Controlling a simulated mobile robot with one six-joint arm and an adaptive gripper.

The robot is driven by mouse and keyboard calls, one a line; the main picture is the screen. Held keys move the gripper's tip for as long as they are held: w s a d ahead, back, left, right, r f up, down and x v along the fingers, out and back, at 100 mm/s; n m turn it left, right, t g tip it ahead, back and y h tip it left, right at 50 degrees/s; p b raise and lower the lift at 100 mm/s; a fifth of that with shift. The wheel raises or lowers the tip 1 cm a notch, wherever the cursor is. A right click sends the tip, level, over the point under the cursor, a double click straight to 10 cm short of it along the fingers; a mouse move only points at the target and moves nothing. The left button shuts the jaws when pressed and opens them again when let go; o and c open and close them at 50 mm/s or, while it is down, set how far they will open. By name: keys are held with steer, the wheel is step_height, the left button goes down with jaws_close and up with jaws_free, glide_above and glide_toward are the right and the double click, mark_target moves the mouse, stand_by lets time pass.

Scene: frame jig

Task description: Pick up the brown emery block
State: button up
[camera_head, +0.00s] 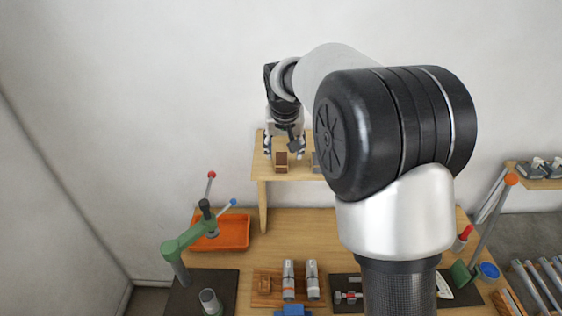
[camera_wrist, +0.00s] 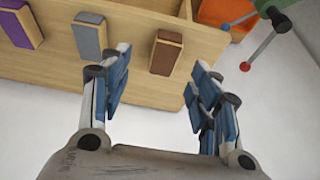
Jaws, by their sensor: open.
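The brown emery block (camera_head: 281,160) stands on the raised wooden shelf at the back of the bench. In the wrist view the block (camera_wrist: 166,52) shows a dark brown face on a light wood-coloured body. My gripper (camera_head: 284,151) is at the shelf, with its blue-padded fingers on either side of the block in the head view. In the wrist view my gripper (camera_wrist: 160,66) is open and empty. The block lies ahead between the two fingertips, with a visible gap on each side. I cannot tell whether the fingers reach past its near face.
A grey block (camera_wrist: 89,37) and a purple block (camera_wrist: 18,24) stand in a row beside the brown one on the shelf (camera_wrist: 133,85). My arm hides the shelf's right part.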

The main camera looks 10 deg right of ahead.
mark_target(281, 160)
steer(key=x, duration=0.4)
steer(key=p+x, duration=0.1)
steer(key=x, duration=0.1)
steer(key=shift+w+a+f, duration=0.2)
steer(key=shift+w+a, duration=0.1)
steer(key=shift+w, duration=0.05)
steer(key=shift+s, duration=0.1)
steer(key=shift+c, duration=0.6)
steer(key=c, duration=1)
steer(key=shift+r, duration=0.1)
step_height(281, 160, up, 20)
steer(key=shift+f+p, duration=0.1)
steer(key=shift+p, duration=0.4)
